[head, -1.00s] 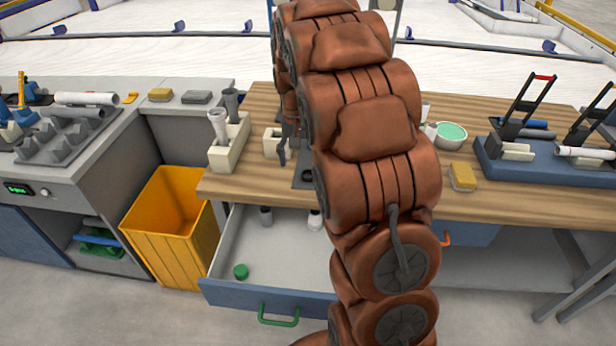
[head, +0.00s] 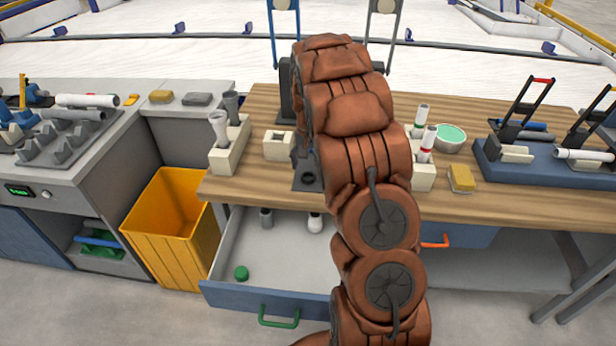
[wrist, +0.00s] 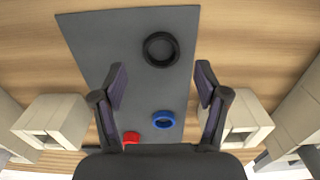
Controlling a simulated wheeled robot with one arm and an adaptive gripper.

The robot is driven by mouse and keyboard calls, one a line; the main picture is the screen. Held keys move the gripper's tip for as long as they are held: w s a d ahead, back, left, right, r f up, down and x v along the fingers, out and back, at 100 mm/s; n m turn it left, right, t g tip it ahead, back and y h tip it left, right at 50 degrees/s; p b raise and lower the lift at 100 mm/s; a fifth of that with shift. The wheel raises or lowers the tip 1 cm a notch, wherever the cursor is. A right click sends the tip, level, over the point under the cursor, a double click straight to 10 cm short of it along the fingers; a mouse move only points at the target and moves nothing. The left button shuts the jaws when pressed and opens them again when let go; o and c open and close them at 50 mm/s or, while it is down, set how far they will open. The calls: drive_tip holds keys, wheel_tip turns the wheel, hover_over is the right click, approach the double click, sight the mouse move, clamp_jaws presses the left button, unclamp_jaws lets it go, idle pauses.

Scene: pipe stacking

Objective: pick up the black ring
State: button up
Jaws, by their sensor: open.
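The black ring (wrist: 147,51) lies flat on a dark grey mat (wrist: 105,40) in the wrist view, near the mat's upper right edge. My gripper (wrist: 160,73) is open and empty, its two fingers spread left and right. The ring shows beyond the fingertips, between their lines and a little above them in the picture. A blue ring (wrist: 164,119) and a red ring (wrist: 131,138) lie lower on the mat.
Pale blocks with square openings stand left (wrist: 50,118) and right (wrist: 245,112) of the gripper in the wrist view.

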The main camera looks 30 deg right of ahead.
sight(308, 180)
drive_tip(key=shift+a+f+p, duration=0.1)
drive_tip(key=shift+f+p, duration=0.45)
drive_tip(key=shift+f, duration=1.45)
drive_tip(key=c, duration=0.9)
drive_tip(key=shift+o, duration=0.2)
